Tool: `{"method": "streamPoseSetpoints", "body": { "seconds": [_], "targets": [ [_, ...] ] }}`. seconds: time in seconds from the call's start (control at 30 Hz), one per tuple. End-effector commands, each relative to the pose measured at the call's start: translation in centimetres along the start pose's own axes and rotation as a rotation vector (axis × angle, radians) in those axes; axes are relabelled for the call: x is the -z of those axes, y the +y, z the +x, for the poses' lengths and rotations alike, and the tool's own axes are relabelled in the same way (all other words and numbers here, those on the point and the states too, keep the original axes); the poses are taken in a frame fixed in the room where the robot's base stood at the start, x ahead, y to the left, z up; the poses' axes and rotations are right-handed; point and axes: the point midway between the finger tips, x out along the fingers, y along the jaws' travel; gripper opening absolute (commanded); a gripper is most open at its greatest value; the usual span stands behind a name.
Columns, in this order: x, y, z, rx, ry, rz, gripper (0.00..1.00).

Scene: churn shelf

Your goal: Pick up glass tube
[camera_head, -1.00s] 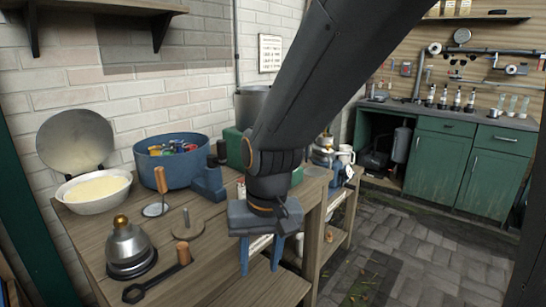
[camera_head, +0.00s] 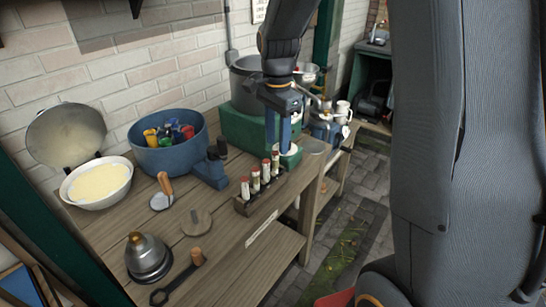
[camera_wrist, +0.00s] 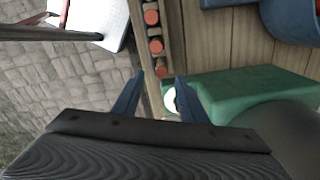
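Several slim glass tubes with red caps stand upright in a dark rack (camera_head: 243,208) at the table's front edge. The leftmost tube (camera_head: 245,188) and the rightmost tube (camera_head: 275,161) both show in the head view. In the wrist view the caps form a row, and the cap of the nearest tube (camera_wrist: 161,72) appears between my fingertips. My gripper (camera_head: 277,151) points down at the rack's right end, open and empty; it also shows in the wrist view (camera_wrist: 160,76). I cannot tell its exact height above the cap.
A green block (camera_head: 240,128) with a grey pot (camera_head: 246,88) on it stands close behind my gripper. A blue tub (camera_head: 160,158), a white bowl (camera_head: 97,184) and a metal bell-shaped object (camera_head: 147,257) stand to the left.

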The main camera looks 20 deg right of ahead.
Motion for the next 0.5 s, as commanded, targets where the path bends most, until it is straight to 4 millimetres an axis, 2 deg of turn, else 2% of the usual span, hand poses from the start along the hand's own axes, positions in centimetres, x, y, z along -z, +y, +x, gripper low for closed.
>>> {"method": "streamPoseSetpoints", "body": {
  "seconds": [0.27,0.5],
  "targets": [
    [-0.6,-0.1,2.6,-0.003,-0.001,-0.012,0.39],
    [-0.5,-0.2,5.7,-0.003,-0.001,-0.011,0.39]
  ]
}}
